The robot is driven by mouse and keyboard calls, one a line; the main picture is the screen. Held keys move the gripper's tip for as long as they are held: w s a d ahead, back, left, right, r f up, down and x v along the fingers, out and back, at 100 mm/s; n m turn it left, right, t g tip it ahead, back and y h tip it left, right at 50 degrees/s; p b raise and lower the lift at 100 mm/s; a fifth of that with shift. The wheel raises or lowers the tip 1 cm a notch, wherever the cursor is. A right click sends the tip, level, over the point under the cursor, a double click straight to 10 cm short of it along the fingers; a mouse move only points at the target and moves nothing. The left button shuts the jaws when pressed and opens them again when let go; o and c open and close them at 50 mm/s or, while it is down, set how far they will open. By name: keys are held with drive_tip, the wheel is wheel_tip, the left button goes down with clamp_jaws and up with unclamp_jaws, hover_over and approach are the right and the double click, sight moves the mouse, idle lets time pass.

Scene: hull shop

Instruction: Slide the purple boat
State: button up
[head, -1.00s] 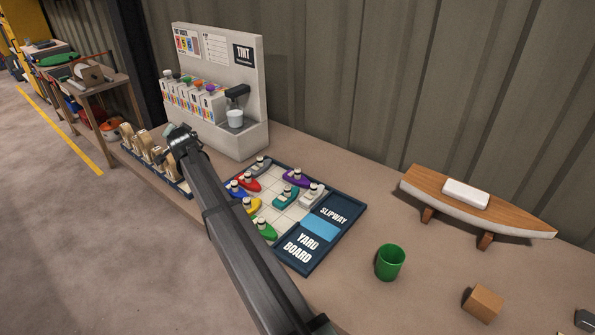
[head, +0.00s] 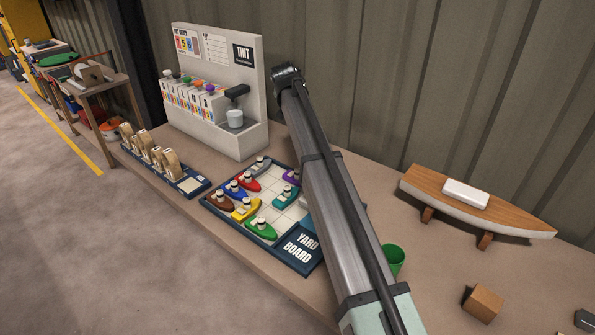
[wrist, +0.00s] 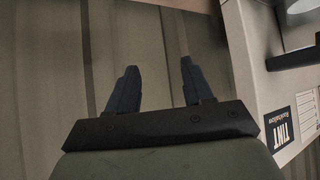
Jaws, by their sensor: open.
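The purple boat (head: 291,176) is on the yard board (head: 300,262), a dark-framed tray with pale squares. My arm covers part of the boat and the board's right side. A teal boat (head: 287,197), a red boat (head: 249,184), a blue boat (head: 234,189), a yellow boat (head: 246,209), a green boat (head: 261,229), a brown boat (head: 219,202) and a grey boat (head: 259,166) share the board. My gripper (wrist: 158,80) is open and empty in the wrist view, its blue fingers apart. In the head view my arm's end is above and behind the board.
The tint machine (head: 200,60) stands behind the board, close left of my arm's end. A green cup (head: 396,260), a wooden block (head: 482,301) and a model hull (head: 430,190) on supports are to the right. A rack of wooden rolls (head: 190,183) is left.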

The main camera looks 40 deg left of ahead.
wheel_tip(320, 180, down, 4)
drive_tip(key=s+d+g+h, duration=0.2)
drive_tip(key=d+g, duration=0.1)
drive_tip(key=n+g+h, duration=0.3)
drive_tip(key=g, duration=0.2)
approach(298, 169)
wheel_tip(298, 169, down, 10)
drive_tip(key=shift+d+f, duration=0.1)
drive_tip(key=shift+c, duration=0.2)
clamp_jaws()
